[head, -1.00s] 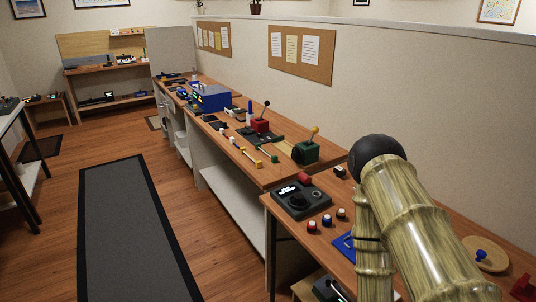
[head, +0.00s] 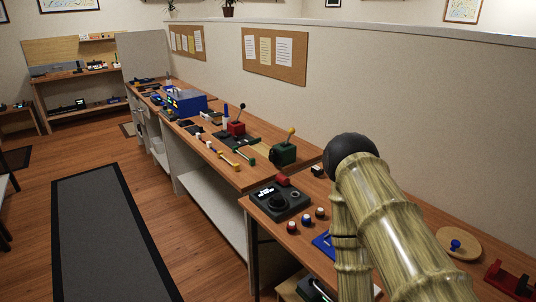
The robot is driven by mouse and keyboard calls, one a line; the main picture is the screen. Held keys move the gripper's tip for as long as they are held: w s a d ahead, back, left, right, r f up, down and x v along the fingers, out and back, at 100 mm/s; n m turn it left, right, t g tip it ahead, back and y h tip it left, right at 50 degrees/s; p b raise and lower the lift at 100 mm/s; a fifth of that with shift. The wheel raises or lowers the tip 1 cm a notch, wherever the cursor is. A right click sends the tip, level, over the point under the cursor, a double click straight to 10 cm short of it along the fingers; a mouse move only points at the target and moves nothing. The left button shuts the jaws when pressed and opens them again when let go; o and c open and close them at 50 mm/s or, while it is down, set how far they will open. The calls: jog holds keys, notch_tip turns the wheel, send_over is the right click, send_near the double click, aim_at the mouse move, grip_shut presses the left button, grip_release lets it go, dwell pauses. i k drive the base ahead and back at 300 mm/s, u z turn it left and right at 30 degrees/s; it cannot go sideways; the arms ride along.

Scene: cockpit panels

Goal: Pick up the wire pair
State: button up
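I cannot make out a wire pair for certain in the head view. Small slim pieces with yellow and white ends (head: 230,159) lie along the front of the long bench, too small to tell what they are. My arm, with a pale striped finish and a dark round joint, rises at the right over the near bench. My gripper is not in view.
Joystick boxes (head: 284,153) stand beyond. The floor with the grey mat (head: 115,235) is clear at the left.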

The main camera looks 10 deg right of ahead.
aim_at(236, 149)
jog(key=k, duration=0.65)
jog(key=u, duration=0.7)
jog(key=i, duration=0.75)
jog(key=u, duration=0.65)
jog(key=i, duration=0.85)
jog(key=z, duration=0.9)
jog(key=i, duration=0.65)
jog(key=z, duration=0.7)
